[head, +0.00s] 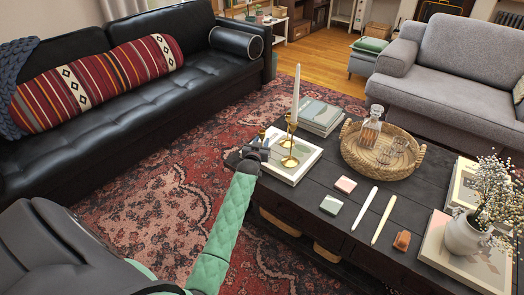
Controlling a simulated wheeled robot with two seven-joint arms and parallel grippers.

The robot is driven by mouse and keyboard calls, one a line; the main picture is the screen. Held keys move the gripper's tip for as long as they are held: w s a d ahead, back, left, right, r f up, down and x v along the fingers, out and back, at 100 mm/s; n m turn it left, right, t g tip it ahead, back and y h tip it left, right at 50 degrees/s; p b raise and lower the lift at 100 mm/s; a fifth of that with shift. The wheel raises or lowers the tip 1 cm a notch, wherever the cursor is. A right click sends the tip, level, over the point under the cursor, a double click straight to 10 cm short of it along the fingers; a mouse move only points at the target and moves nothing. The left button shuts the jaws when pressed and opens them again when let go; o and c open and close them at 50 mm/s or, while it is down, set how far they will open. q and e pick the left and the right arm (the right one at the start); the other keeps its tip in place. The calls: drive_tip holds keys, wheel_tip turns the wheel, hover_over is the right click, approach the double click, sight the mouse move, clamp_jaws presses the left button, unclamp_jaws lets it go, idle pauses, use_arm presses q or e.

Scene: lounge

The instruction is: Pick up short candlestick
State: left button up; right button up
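A brass candlestick with a tall white candle (296,95) stands on a white book (301,172) at the near left of the dark coffee table (310,213); its brass base (290,161) shows. A shorter brass candlestick (262,133) stands just left of it; only its top shows clearly, the rest is hidden by my gripper. My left gripper (260,146) is at the short candlestick, over the book's left edge. It is too small and overlapped to tell whether the fingers are open or closed around the stem. My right gripper is not in view.
A wicker tray (349,153) holds a decanter (370,127) and glasses. Two white candles (364,208), small boxes (331,204) and a brown object (402,241) lie nearby. A flower vase (465,235) stands at the right. Books (321,118) lie behind. A black sofa (150,110) is left.

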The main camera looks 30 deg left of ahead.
use_arm(q)
drive_tip(key=shift+w+a, duration=0.2)
drive_tip(key=shift+w, duration=0.35)
clamp_jaws()
idle(1.0)
